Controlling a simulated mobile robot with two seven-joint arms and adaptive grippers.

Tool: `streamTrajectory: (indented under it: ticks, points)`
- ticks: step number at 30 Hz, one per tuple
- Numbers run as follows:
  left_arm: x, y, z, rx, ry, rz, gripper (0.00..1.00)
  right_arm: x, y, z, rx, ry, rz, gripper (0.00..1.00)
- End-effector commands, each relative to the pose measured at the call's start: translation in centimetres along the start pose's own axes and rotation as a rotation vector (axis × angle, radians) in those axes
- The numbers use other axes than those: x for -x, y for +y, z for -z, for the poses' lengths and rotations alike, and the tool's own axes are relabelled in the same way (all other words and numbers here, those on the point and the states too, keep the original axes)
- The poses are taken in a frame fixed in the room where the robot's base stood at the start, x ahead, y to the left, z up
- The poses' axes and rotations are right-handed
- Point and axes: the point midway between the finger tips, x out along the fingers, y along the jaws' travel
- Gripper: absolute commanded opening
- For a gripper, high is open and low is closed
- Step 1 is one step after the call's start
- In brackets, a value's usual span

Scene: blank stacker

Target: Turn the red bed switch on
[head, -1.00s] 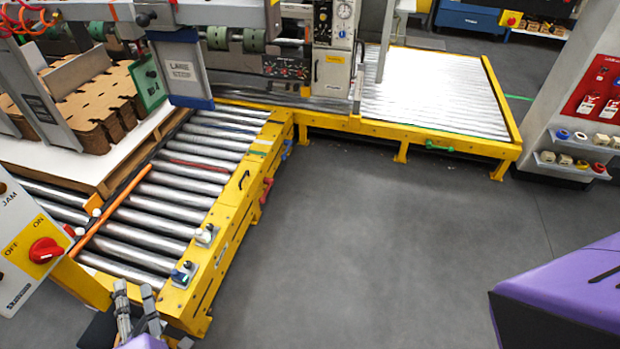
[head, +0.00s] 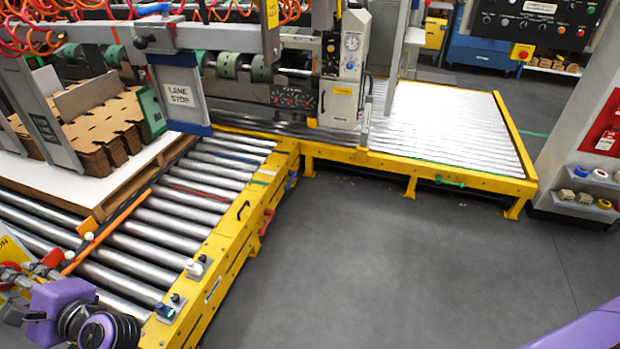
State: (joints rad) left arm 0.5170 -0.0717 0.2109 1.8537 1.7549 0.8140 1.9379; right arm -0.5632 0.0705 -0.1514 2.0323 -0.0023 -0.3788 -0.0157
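The control panel (head: 12,246) with a yellow plate is cut off by the left edge of the head view. Its red switch (head: 10,272) shows only in part, behind grey parts of my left gripper (head: 20,278). The gripper is at the switch, but I cannot tell whether its fingers touch it or how far apart they are. My purple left wrist hides much of this area. The switch's setting cannot be read. My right gripper is out of view; only a purple part of my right arm shows at the lower right.
A yellow-framed roller conveyor (head: 215,270) runs beside the panel, with an orange bar (head: 110,228) across its rollers. Stacked brown cardboard (head: 105,135) lies on a white sheet at the left. A second roller bed (head: 450,120) stands behind. The grey floor (head: 390,260) in the middle is clear.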

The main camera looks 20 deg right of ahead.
Motion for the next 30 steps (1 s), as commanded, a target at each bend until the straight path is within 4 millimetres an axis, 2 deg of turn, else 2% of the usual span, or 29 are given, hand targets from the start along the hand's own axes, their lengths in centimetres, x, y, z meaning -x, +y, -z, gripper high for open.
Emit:
streamTrajectory:
  ticks: [4,12,13,20,30]
  points:
    - [-1.19,0.01,-0.06,-0.002,-0.001,0.000,0.31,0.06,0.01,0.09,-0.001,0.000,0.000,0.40]
    - [-1.38,0.10,0.01,-0.002,0.000,-0.001,0.31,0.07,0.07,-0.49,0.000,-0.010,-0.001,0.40]
    - [-1.37,0.10,0.01,-0.002,0.000,-0.001,0.30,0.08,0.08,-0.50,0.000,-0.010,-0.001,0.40]
    - [-1.35,0.10,0.00,-0.003,0.000,-0.001,0.00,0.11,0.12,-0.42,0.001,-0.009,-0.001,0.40]
    - [-1.35,0.07,-0.03,-0.022,-0.001,-0.001,0.00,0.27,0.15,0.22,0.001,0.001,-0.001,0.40]
